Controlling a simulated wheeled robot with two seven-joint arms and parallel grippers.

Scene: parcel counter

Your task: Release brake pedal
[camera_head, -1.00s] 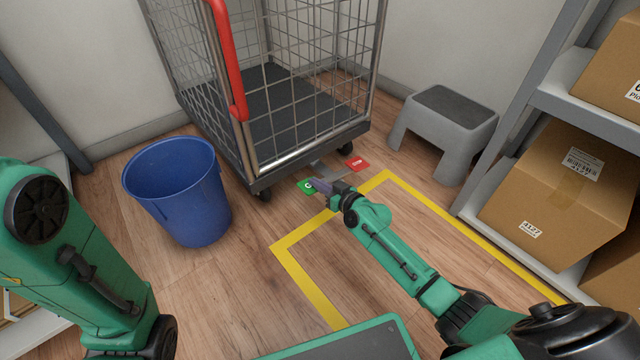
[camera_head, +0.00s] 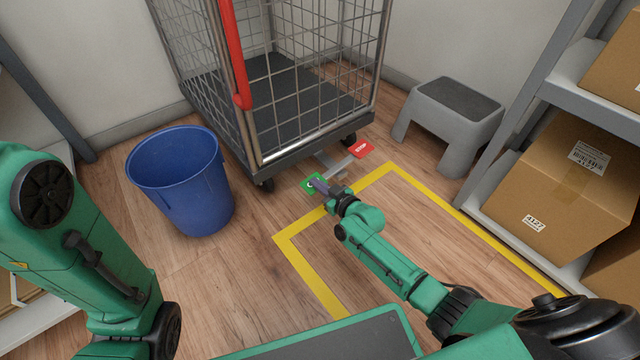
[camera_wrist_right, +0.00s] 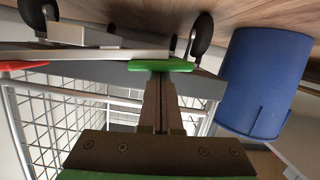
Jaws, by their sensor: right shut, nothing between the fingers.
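The brake pedal is a grey bar (camera_head: 338,167) at the foot of the wire cage cart, with a green pad (camera_head: 309,182) at its left end and a red pad marked STOP (camera_head: 361,150) at its right end. My right gripper (camera_head: 319,185) is shut and empty, with its tips at the green pad. In the right wrist view the closed fingers (camera_wrist_right: 160,95) reach up to the green pad (camera_wrist_right: 160,65) and appear to touch it. The red pad (camera_wrist_right: 22,65) is at the left edge there. My left gripper is out of view; only its arm shows.
The cage cart (camera_head: 262,160) with a red handle stands behind the pedal. A blue bin (camera_head: 185,195) is to the left. A grey step stool (camera_head: 445,125) and a shelf with cardboard boxes (camera_head: 555,190) are to the right. Yellow tape (camera_head: 300,275) marks clear floor.

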